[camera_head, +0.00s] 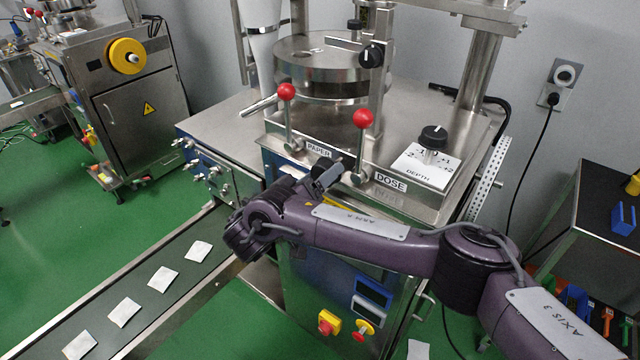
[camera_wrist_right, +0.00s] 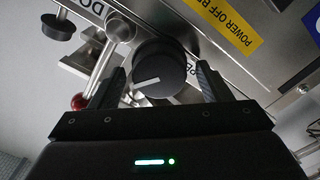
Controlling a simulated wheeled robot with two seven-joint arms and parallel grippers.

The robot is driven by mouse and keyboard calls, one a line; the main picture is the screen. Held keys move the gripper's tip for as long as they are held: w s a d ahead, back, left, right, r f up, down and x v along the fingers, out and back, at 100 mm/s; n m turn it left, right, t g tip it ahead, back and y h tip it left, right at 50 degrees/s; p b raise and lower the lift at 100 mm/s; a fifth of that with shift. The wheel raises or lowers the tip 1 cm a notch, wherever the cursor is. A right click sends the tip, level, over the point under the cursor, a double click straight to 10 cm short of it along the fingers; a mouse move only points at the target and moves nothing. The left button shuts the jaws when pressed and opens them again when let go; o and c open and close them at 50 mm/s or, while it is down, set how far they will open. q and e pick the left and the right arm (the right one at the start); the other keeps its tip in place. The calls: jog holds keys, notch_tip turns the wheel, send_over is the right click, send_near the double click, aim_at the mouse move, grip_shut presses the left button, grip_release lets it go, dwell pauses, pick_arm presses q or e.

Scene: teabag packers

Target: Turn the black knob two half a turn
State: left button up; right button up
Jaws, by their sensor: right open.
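A round black knob (camera_wrist_right: 160,72) with a white pointer line sits between the two fingers of my right gripper (camera_wrist_right: 162,82) in the wrist view. The fingers are open, one on either side of it. The pointer line lies nearly level, rising slightly to the right. Whether the fingers touch the knob is not clear. In the head view my right gripper (camera_head: 328,178) is at the machine's front upper edge, below the PAPER and DOSE labels, and this knob does not show there. My left gripper is not in view.
Red-ball levers (camera_head: 363,118) stand just above my gripper. A DEPTH knob (camera_head: 433,136) stands on the top plate, and another black knob (camera_head: 371,56) is higher up. A conveyor (camera_head: 150,290) with several teabags runs at the lower left.

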jog(key=shift+w+d, duration=0.25)
